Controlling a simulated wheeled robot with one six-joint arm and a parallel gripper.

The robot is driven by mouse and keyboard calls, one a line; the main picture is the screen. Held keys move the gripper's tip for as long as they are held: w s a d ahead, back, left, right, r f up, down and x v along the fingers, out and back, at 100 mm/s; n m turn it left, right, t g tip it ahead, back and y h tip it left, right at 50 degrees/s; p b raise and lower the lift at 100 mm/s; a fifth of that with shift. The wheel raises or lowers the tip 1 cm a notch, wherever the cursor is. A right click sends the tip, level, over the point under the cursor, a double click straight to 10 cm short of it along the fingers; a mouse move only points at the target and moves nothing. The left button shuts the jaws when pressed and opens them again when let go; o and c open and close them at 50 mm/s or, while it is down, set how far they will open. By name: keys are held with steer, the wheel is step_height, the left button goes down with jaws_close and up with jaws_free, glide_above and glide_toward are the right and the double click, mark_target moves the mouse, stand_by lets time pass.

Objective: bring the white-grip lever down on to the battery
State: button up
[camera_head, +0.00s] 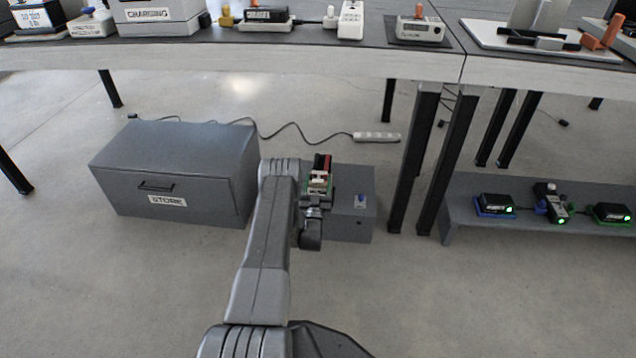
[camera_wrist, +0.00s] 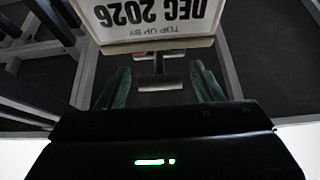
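My gripper (camera_head: 316,188) is low over a small grey box on the floor, with its green finger pads apart. Its pads also show in the wrist view (camera_wrist: 161,88), with a gap between them. A pale crossbar on a dark stem (camera_wrist: 160,81) lies between or beyond the pads; I cannot tell whether it is the lever's white grip. A pale plate labelled "DEC 2026, TOP UP BY" (camera_wrist: 155,22) is upside down ahead of the fingers. A red and black upright part (camera_head: 322,163) stands at the gripper. My arm and gripper partly hide this spot; the battery is not clearly identifiable.
The grey box (camera_head: 355,222) carries a blue button. A grey STORE cabinet (camera_head: 170,168) stands to its left. Table legs (camera_head: 412,150) stand close on the right. A low shelf (camera_head: 465,220) holds black units with green lights. A power strip (camera_head: 376,137) lies behind.

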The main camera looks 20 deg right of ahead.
steer(key=shift+s, duration=0.1)
steer(key=p+v, duration=0.3)
steer(key=v, duration=1)
steer(key=shift+s+f+p, duration=0.25)
steer(key=shift+p, duration=0.05)
steer(key=shift+a, duration=0.1)
steer(key=b+x, duration=0.3)
steer(key=x, duration=1)
steer(key=shift+w+r+b, duration=0.25)
steer(key=shift+w+b, duration=0.05)
steer(key=shift+b, duration=0.05)
